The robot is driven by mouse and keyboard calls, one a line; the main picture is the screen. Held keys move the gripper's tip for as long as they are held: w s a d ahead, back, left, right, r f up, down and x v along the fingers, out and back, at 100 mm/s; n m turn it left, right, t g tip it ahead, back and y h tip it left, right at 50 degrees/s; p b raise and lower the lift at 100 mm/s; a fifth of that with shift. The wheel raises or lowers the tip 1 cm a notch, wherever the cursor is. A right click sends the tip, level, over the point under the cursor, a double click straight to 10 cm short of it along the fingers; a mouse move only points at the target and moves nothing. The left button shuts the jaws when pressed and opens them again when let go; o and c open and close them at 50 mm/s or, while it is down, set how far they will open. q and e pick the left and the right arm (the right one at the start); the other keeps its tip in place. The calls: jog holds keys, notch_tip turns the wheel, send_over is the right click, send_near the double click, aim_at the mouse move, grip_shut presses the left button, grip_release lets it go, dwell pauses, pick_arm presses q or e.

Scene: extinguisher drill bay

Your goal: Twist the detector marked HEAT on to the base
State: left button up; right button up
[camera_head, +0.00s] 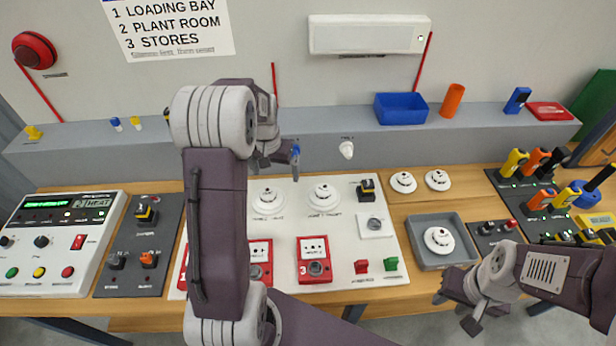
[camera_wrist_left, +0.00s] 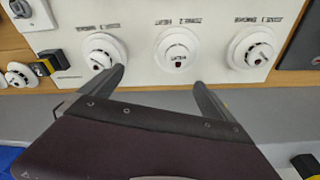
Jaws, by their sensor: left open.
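Round white detector units sit on the white board (camera_head: 345,250): one under the zone 3 label (camera_head: 324,197), one under the zone 2 label (camera_head: 268,197). The wrist view shows a third (camera_wrist_left: 252,50), hidden behind my arm in the head view. The zone 2 unit (camera_wrist_left: 182,52) seems to bear small print, perhaps HEAT. Loose detectors (camera_head: 403,182) (camera_head: 438,180) lie right of the board, another (camera_head: 438,240) in a grey tray (camera_head: 468,258); I cannot read their markings. My left gripper (camera_head: 287,156) is open and empty above the board's back edge. My right gripper (camera_head: 455,311) looks open and empty.
A grey shelf (camera_head: 335,118) runs behind the bench with a blue bin (camera_head: 400,107) and an orange cup (camera_head: 452,100). Red call points (camera_head: 313,262) sit on the board's front. A control panel (camera_head: 62,245) is left; extinguisher-coloured handsets (camera_head: 515,162) crowd the right.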

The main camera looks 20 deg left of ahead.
aim_at(267, 193)
pick_arm(q)
jog(key=shift+n+g, duration=0.3)
jog(key=shift+n, duration=0.2)
jog(key=a+f, duration=0.1)
jog(key=s+a+f, duration=0.1)
jog(key=shift+s+a+f, duration=0.2)
jog(key=shift+a+f, duration=0.1)
jog(key=shift+a, duration=0.1)
jog(key=shift+s+a+f, duration=0.1)
jog(key=shift+s+a, duration=0.15)
jog(key=shift+a, duration=0.15)
jog(key=f, duration=0.6)
jog(key=w+f+p, duration=0.1)
jog(key=f, duration=0.1)
jog(key=shift+w+f, duration=0.1)
jog(key=shift+f, duration=0.3)
jog(key=shift+d, duration=0.1)
jog(key=c, duration=1.5)
jog(key=shift+m, duration=1)
jog(key=shift+m+h, duration=0.3)
jog(key=shift+m, duration=0.8)
